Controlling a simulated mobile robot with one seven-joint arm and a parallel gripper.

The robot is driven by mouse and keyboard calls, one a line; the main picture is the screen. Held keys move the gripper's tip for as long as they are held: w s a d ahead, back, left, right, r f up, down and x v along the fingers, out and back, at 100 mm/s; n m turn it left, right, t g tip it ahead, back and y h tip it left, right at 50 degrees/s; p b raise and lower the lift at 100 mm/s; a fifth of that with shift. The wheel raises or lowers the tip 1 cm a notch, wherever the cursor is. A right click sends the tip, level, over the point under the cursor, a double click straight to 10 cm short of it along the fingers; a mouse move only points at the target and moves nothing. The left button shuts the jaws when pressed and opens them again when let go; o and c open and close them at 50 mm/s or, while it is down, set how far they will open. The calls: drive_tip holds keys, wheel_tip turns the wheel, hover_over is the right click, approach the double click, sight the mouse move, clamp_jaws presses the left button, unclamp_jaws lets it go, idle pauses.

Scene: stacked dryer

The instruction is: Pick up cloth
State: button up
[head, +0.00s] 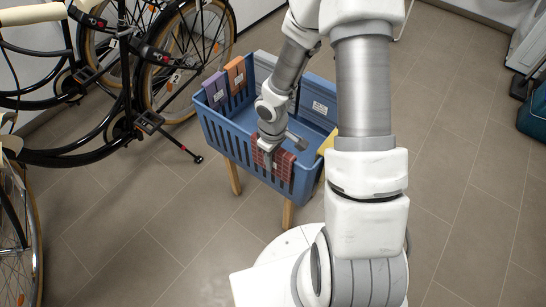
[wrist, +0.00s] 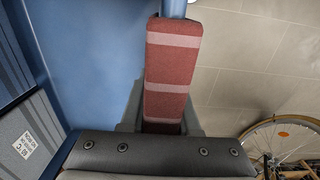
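A red cloth with pale stripes (head: 286,161) hangs folded over the near rim of a blue basket (head: 222,133). In the wrist view the cloth (wrist: 169,60) runs down the middle, along the rim. My gripper (head: 268,158) points down at this rim, at the left part of the cloth. In the wrist view the grey fingers of my gripper (wrist: 163,118) are on either side of the cloth. The lower ends of the fingers are partly hidden by the cloth and the palm, so their grip on it is unclear.
A purple cloth (head: 215,90) and an orange cloth (head: 236,74) hang on the basket's left rim. A grey cloth (head: 264,64) is on its far side. A yellow item (head: 329,142) is at its right end. Bicycles (head: 120,90) stand at left. The tiled floor (head: 455,130) at right is clear.

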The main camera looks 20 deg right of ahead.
clamp_jaws()
drive_tip(key=shift+r, duration=0.1)
wheel_tip(320, 180, up, 18)
drive_tip(key=p, duration=0.9)
